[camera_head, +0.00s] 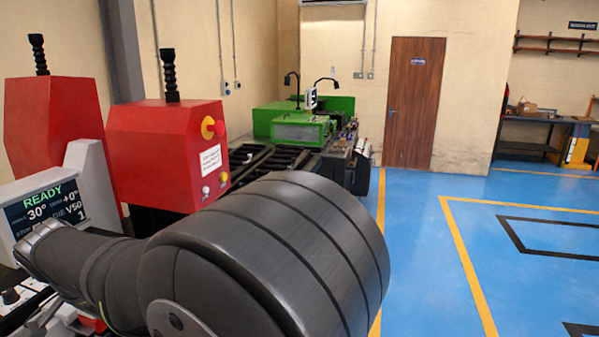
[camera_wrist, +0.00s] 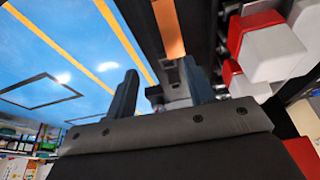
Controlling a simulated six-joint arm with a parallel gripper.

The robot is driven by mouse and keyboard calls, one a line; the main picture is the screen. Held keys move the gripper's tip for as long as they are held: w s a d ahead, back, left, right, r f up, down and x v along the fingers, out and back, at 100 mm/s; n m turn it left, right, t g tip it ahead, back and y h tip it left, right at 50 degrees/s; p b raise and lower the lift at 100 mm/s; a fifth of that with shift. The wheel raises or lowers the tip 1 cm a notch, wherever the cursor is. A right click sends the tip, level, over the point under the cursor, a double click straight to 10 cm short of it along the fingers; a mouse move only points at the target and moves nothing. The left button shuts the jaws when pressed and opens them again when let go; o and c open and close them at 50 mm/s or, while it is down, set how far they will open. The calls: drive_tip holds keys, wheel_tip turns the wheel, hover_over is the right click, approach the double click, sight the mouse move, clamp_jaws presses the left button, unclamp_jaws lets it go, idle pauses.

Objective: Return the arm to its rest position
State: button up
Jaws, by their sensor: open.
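My gripper (camera_wrist: 158,95) shows in the wrist view with its two dark fingers apart and nothing between them. In the head view my arm's dark, ribbed links fill the lower middle and hide the gripper. The bender's display (camera_head: 48,205) reads READY and 30° at the left edge of the head view. A copper-coloured bar (camera_wrist: 168,28) runs along a dark rail at the top middle of the wrist view, beyond the fingers. I cannot tell its distance from them.
Red machine housings (camera_head: 165,150) stand at the left, close to my arm. Red and white blocks (camera_wrist: 262,48) are at the right of the wrist view. A green machine (camera_head: 300,125) stands behind. The blue floor (camera_head: 440,230) at the right is open.

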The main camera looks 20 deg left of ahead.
drive_tip(key=shift+m, duration=0.5)
drive_tip(key=w+d, duration=0.3)
drive_tip(key=w, duration=0.8)
drive_tip(key=w+d+f, duration=0.1)
drive_tip(key=w+d, duration=0.3)
drive_tip(key=w, duration=0.6)
drive_tip(key=w+d+f, duration=0.1)
drive_tip(key=w+d, duration=0.3)
drive_tip(key=w, duration=0.7)
drive_tip(key=shift+w+d+f, duration=0.2)
drive_tip(key=shift+w+f, duration=0.05)
drive_tip(key=shift+w, duration=0.05)
drive_tip(key=shift+w+d+f, duration=0.3)
drive_tip(key=shift+w+d, duration=0.15)
drive_tip(key=shift+d, duration=0.1)
drive_tip(key=s+a+r, duration=0.1)
drive_tip(key=s+a, duration=0.4)
drive_tip(key=s, duration=0.4)
drive_tip(key=s+a+r, duration=0.2)
drive_tip(key=s+a, duration=0.4)
drive_tip(key=s, duration=0.3)
